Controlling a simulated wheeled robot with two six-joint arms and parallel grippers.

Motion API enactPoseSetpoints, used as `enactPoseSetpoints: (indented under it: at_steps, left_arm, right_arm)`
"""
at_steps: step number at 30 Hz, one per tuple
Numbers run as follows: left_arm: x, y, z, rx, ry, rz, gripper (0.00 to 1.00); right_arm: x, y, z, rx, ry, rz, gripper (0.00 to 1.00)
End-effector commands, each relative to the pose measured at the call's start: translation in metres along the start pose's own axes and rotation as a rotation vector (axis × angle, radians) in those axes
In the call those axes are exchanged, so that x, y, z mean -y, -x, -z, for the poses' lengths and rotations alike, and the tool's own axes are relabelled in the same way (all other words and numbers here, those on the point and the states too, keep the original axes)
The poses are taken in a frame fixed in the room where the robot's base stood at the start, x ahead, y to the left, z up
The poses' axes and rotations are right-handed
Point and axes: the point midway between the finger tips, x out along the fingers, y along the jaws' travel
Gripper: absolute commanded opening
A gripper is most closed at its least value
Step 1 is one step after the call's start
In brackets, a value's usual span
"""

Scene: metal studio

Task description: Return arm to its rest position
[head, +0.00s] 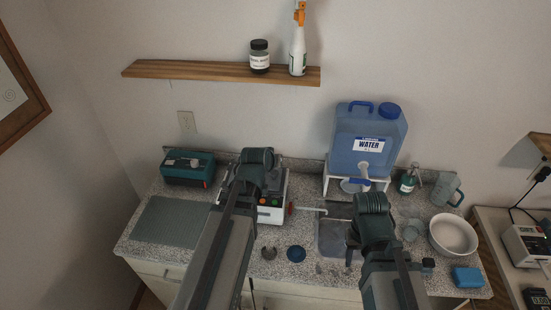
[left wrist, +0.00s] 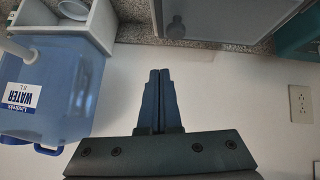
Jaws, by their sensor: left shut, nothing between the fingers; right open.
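My left arm (head: 222,240) reaches up over the counter, and its gripper is hidden behind the arm in the head view. In the left wrist view my left gripper (left wrist: 160,75) is shut and empty, with its two dark fingers together in front of the bare wall. My right arm (head: 380,235) is bent over the sink area. My right gripper (head: 352,250) is open and only partly visible as dark parts below the arm. No object shows in it.
A blue water jug (head: 367,140) on a white stand is between the arms at the back. A grey-white device (head: 270,210) sits under my left arm, with a teal case (head: 188,169) to its left. A white bowl (head: 453,234) and a blue sponge (head: 468,277) are at right.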

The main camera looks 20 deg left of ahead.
Motion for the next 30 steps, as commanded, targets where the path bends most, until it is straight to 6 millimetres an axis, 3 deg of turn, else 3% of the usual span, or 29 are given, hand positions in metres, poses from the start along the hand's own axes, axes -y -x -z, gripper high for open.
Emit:
enactPoseSetpoints:
  at_steps: [1,7,20,23,26,30]
  left_arm:
    - [-0.003,0.018,0.005,0.000,-0.001,0.000,0.00]
    - [-0.008,0.043,0.007,0.000,-0.002,-0.001,0.00]
    - [-0.011,0.044,0.002,0.009,-0.008,-0.003,0.00]
    - [-0.025,0.034,-0.024,0.068,-0.048,-0.014,0.00]
    - [-0.051,0.020,-0.076,0.193,-0.137,-0.028,0.00]
    - [-0.086,0.011,-0.166,0.419,-0.306,-0.030,0.00]
  right_arm:
    - [-0.002,0.016,-0.001,0.000,-0.001,0.000,0.50]
    - [-0.003,0.036,-0.002,0.001,-0.001,0.001,0.50]
    - [-0.003,0.035,-0.002,0.001,0.000,0.001,0.50]
    - [-0.002,0.021,-0.002,0.001,0.001,0.000,0.50]
    - [0.000,-0.003,0.000,0.001,0.002,0.000,0.50]
    - [0.004,-0.042,0.002,0.001,0.005,-0.001,0.50]
